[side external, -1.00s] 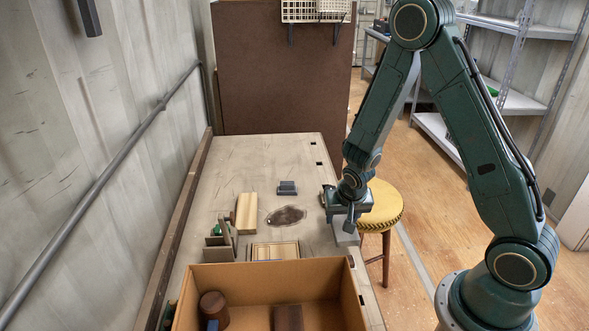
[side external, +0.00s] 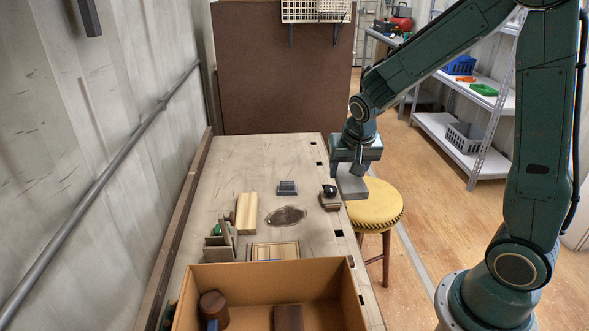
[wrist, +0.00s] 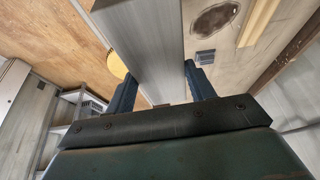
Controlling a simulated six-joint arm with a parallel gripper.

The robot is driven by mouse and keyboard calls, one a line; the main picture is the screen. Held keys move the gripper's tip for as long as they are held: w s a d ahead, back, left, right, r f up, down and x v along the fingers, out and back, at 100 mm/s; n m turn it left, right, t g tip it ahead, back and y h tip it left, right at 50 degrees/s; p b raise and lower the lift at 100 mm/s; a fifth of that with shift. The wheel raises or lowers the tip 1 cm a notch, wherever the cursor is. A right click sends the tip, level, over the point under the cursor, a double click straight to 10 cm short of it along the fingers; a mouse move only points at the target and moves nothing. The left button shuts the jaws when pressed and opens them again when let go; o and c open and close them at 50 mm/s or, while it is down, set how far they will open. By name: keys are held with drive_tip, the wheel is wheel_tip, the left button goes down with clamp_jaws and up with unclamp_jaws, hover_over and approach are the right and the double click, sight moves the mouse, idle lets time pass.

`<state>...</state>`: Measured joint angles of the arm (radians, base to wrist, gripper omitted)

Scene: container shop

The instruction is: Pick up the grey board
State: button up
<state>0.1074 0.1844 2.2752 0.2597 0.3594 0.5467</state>
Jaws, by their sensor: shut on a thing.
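The grey board (side external: 353,187) is held in my gripper (side external: 349,172), above the right edge of the table as the side external view shows it. In the wrist view the board (wrist: 146,40) is a long flat grey piece running up out of the picture between the two blue fingers of my gripper (wrist: 159,72). My gripper is shut on it. The board looks clear of the tabletop, but its exact height is hard to judge.
A yellow stool (side external: 376,209) stands just right of the table. A small brown block with a dark round thing (side external: 329,197) sits near the table's right edge. A cardboard box (side external: 262,280) is in front. A dark plaque (side external: 285,215) and wooden pieces lie mid-table. The table's far part is clear.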

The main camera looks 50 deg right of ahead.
drive_tip(key=shift+r, duration=0.45)
drive_tip(key=shift+w, duration=0.1)
drive_tip(key=shift+w, duration=0.15)
drive_tip(key=w+a+f, duration=0.3)
drive_tip(key=w, duration=0.5)
drive_tip(key=w+a+f, duration=0.3)
drive_tip(key=w+a, duration=0.1)
drive_tip(key=w, duration=0.5)
drive_tip(key=w+a+f, duration=0.4)
drive_tip(key=w, duration=0.4)
drive_tip(key=shift+w, duration=0.3)
drive_tip(key=shift+d+f, duration=0.1)
drive_tip(key=shift+f, duration=3.3)
